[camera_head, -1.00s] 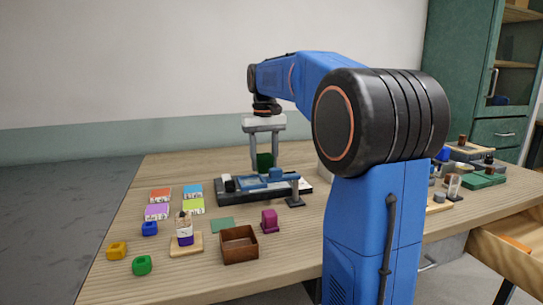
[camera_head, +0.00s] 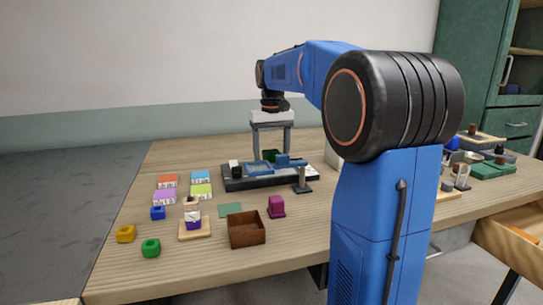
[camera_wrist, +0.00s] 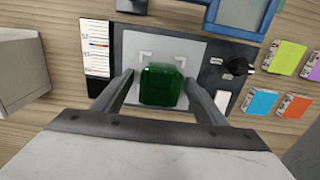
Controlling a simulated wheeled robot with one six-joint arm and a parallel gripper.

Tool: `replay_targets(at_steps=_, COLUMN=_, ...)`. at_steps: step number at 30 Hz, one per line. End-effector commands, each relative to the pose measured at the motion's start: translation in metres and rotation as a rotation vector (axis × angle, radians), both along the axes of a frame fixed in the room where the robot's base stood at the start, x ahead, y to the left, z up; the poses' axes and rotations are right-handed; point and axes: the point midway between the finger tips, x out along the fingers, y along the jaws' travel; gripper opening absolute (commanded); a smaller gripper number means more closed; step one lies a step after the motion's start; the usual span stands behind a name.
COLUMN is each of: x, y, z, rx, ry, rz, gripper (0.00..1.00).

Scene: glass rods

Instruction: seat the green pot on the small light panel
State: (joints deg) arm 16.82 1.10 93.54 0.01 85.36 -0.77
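The green pot (camera_wrist: 163,85) is a dark green, squarish block between my fingertips. It also shows in the head view (camera_head: 270,154), upright, low over the dark instrument base. My gripper (camera_wrist: 160,77) looks shut on it, though a thin gap seems to show at the left finger. The small light panel (camera_wrist: 201,54) is a pale grey plate with white corner marks. The pot sits over it, between these marks in the wrist view. Whether the pot touches the panel cannot be told. In the head view my gripper (camera_head: 271,150) points straight down, and the panel is mostly hidden.
A blue-framed part (camera_wrist: 240,12) lies beside the panel, with a black knob (camera_wrist: 238,67) at the right. A grey post (camera_head: 302,179) stands before the base. A brown box (camera_head: 246,229), a magenta block (camera_head: 276,207) and coloured cards (camera_head: 201,191) lie nearer, with bare wood around.

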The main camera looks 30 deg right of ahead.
Motion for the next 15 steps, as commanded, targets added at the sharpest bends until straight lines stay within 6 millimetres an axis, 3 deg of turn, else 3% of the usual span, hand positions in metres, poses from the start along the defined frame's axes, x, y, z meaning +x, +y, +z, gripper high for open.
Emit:
replay_targets(at_steps=9, x=0.000, y=0.000, z=0.002, rx=0.000, ry=0.000, rz=0.000, gripper=0.65)
replay_targets(at_steps=15, x=0.001, y=0.000, z=0.024, rx=-0.001, ry=-0.002, rz=0.000, gripper=0.65)
